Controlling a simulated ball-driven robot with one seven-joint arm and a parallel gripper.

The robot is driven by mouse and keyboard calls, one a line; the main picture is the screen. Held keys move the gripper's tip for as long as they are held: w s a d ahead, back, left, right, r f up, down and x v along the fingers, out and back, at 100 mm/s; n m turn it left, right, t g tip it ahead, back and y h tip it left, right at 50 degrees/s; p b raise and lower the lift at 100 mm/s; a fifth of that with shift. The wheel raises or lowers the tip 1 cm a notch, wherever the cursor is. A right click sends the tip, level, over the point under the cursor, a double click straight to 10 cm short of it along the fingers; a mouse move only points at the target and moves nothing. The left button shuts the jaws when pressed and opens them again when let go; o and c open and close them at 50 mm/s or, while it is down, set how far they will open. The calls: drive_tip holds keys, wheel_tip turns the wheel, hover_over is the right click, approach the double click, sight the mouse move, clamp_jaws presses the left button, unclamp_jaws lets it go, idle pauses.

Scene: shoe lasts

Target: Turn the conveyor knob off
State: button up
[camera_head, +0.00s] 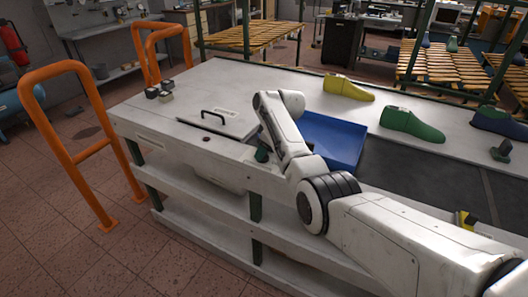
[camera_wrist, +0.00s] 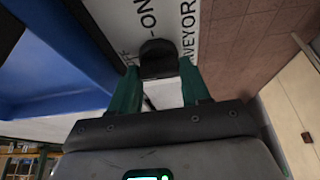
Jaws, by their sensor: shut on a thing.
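The black conveyor knob (camera_wrist: 158,56) shows in the wrist view, between the green fingers of my gripper (camera_wrist: 159,70). The fingers are shut on it from both sides. A white label panel (camera_wrist: 222,30) around the knob carries black printing, with "ON" and part of "CONVEYOR" readable. In the head view my gripper (camera_head: 262,154) is low at the front edge of the white bench (camera_head: 185,137), left of the blue tray. The knob cannot be made out there, and its exact setting is unclear.
The blue tray (camera_head: 345,145) lies close beside my arm; its wall (camera_wrist: 60,50) also shows in the wrist view. Yellow (camera_head: 345,87) and green (camera_head: 410,124) shoe lasts stand behind. A handled lid (camera_head: 215,122) and orange rails (camera_head: 62,140) are to the left.

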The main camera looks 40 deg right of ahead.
idle(0.4)
drive_tip(key=shift+r, duration=0.1)
drive_tip(key=o, duration=1.1)
drive_tip(key=shift+c, duration=0.2)
drive_tip(key=v, duration=1)
drive_tip(key=shift+d+r, duration=0.15)
drive_tip(key=shift+r, duration=0.15)
